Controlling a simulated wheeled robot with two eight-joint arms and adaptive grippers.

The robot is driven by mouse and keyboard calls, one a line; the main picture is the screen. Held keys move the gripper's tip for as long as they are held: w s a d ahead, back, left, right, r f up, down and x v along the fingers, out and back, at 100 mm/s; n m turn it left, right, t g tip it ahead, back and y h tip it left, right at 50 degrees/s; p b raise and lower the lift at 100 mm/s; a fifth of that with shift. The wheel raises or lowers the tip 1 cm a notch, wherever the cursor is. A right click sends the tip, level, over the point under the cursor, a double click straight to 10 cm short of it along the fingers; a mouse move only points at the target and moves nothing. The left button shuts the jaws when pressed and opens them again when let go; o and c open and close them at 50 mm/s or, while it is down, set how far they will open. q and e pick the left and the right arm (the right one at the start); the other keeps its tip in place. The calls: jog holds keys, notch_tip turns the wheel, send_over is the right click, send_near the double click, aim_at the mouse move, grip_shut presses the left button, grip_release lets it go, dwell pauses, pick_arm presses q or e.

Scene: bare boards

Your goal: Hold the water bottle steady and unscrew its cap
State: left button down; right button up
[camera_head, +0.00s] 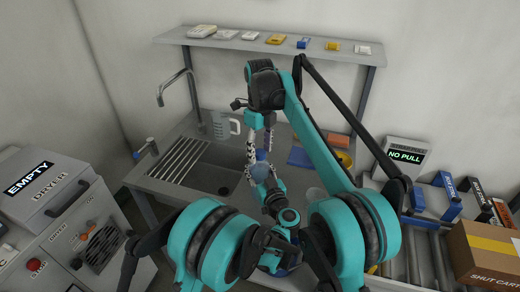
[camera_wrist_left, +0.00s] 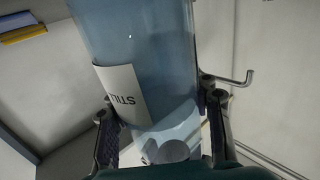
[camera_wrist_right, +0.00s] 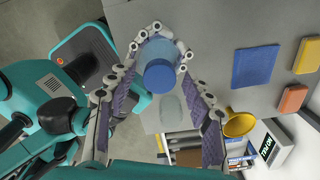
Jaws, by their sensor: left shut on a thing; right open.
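The water bottle (camera_wrist_left: 155,50) is pale blue and see-through, with a white label that reads STILL upside down in the left wrist view. My left gripper (camera_wrist_left: 163,120) is shut on the bottle, one finger on each side. In the right wrist view I look down on the blue cap (camera_wrist_right: 158,75), which is on the bottle. My right gripper (camera_wrist_right: 160,58) is open, its fingers on either side of the cap with visible gaps. In the head view my right gripper (camera_head: 258,148) points down over the bottle (camera_head: 260,171), which is partly hidden by the arms.
A sink with a draining rack (camera_head: 180,160) and a tap (camera_head: 172,88) lies to the left. A measuring jug (camera_head: 221,126) stands behind. A blue mat (camera_wrist_right: 255,67), a yellow funnel (camera_wrist_right: 238,122) and an orange block (camera_wrist_right: 292,98) lie on the right.

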grip_shut()
